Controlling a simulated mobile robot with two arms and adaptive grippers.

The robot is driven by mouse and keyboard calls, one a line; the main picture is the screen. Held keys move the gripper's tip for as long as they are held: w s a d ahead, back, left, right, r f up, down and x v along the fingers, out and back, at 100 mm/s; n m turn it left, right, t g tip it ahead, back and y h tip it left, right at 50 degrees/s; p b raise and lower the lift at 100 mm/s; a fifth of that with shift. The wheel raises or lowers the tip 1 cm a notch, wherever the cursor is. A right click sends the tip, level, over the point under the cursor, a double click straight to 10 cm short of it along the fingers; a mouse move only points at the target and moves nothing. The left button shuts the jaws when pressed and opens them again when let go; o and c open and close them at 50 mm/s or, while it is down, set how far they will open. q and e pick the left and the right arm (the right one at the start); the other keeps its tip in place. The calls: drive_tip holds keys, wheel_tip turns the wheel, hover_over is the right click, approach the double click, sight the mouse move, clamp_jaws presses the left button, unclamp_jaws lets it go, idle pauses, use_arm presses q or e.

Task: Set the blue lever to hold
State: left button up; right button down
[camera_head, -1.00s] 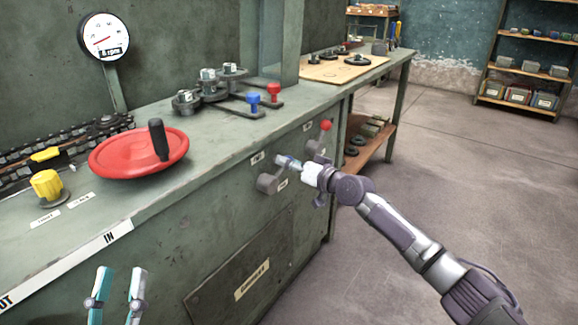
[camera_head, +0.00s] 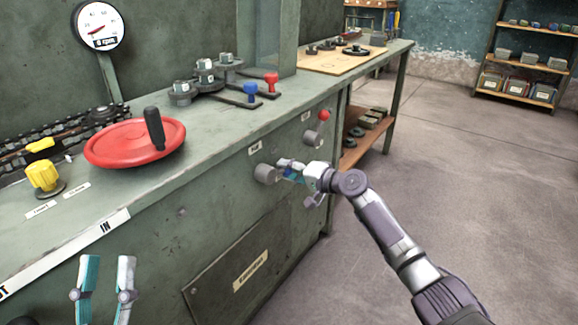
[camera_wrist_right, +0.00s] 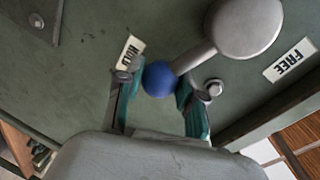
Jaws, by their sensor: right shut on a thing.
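The blue lever's round knob (camera_wrist_right: 158,79) sits between the fingers of my right gripper (camera_wrist_right: 152,92) in the right wrist view. Its grey arm runs up right to a round hub (camera_wrist_right: 245,28), which also shows on the cabinet front in the head view (camera_head: 265,173). The knob lies close to the HOLD label (camera_wrist_right: 130,51) and well away from the FREE label (camera_wrist_right: 290,60). In the head view my right gripper (camera_head: 291,171), shut on the knob, is right of the hub and mostly hides the lever. My left gripper (camera_head: 107,265) is open and empty at bottom left.
A red-knobbed lever (camera_head: 323,116) is mounted on the cabinet front just beyond. On the bench are a red handwheel (camera_head: 135,143), a yellow knob (camera_head: 43,178), and a blue handle (camera_head: 250,90) beside a red handle (camera_head: 271,80). Open floor (camera_head: 440,160) lies to the right.

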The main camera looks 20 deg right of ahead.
use_arm(q)
drive_tip(key=shift+w+f, duration=0.2)
drive_tip(key=shift+f, duration=0.1)
use_arm(e)
drive_tip(key=shift+f+m, duration=0.25)
drive_tip(key=shift+m, duration=0.05)
drive_tip(key=c, duration=0.7)
unclamp_jaws()
use_arm(q)
drive_tip(key=shift+r, duration=0.15)
use_arm(e)
drive_tip(key=v, duration=1.2)
